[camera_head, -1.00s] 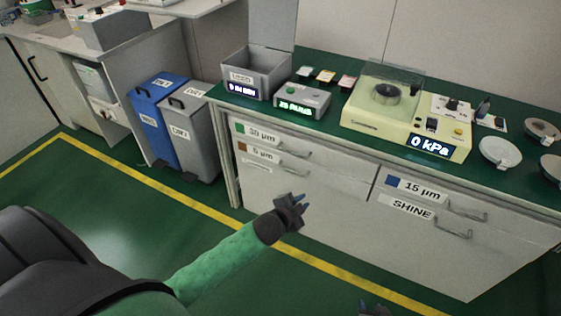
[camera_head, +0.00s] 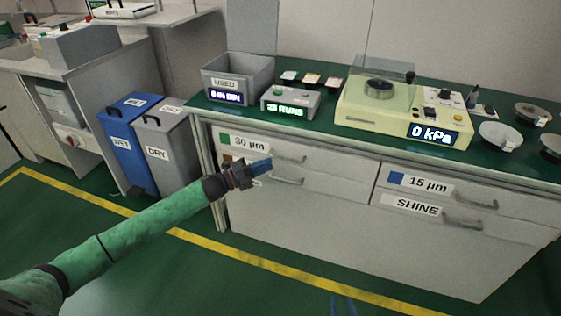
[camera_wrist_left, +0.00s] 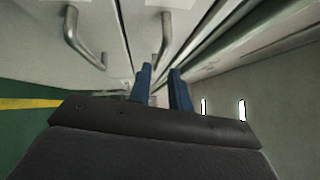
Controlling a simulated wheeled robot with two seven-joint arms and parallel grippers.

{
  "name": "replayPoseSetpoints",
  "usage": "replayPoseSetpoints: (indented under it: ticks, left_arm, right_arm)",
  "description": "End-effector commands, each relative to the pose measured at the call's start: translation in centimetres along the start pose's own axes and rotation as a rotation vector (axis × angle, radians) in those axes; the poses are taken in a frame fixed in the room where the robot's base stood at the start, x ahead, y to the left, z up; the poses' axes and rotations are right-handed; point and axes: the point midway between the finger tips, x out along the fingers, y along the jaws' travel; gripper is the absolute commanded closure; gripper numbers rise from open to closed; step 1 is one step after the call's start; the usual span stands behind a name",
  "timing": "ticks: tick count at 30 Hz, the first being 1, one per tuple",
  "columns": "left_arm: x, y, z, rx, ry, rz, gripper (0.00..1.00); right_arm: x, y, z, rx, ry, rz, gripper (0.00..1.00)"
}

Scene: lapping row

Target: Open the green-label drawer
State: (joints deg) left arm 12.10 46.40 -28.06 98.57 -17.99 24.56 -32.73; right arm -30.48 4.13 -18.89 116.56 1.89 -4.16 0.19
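The green-label drawer (camera_head: 330,180) is the top left drawer of the white cabinet, marked 30 µm beside a green square (camera_head: 223,139). It looks shut. Its bar handle (camera_head: 290,158) also shows in the left wrist view (camera_wrist_left: 164,35). My left gripper (camera_head: 268,164) is at the drawer front, just left of this handle. Its two blue fingers (camera_wrist_left: 160,75) are apart with nothing between them, and the handle lies ahead, roughly in line with their gap.
The lower drawer's handle (camera_head: 287,181) is close below; in the wrist view it is on the left (camera_wrist_left: 78,38). The 15 µm drawer (camera_head: 440,187) is to the right. The counter (camera_head: 325,118) overhangs above. Blue (camera_head: 124,150) and grey (camera_head: 162,145) bins stand left.

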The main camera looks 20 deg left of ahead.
Motion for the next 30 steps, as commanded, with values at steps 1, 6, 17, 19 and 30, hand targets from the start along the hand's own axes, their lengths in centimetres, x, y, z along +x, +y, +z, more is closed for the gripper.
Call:
replayPoseSetpoints:
  ticks: [1,6,17,19,30]
  left_arm:
    - [0.6,-0.1,0.0,0.0,0.0,-0.002,0.8]
    - [2.9,-0.1,0.1,-0.001,-0.002,-0.002,0.8]
    - [6.5,0.0,0.1,-0.003,-0.003,0.0,0.8]
    - [6.7,0.0,0.0,-0.003,-0.002,0.0,0.8]
    - [6.9,0.0,0.0,-0.003,-0.002,0.0,0.92]
  right_arm:
    - [0.0,0.0,0.0,0.0,0.0,0.0,0.64]
    - [0.0,0.0,-0.1,-0.001,0.002,0.0,0.64]
    - [0.1,0.0,-0.3,-0.001,0.007,0.0,0.64]
    - [0.1,0.0,-0.3,-0.001,0.008,0.0,0.64]
    - [0.1,0.0,-0.4,-0.002,0.01,-0.001,0.64]
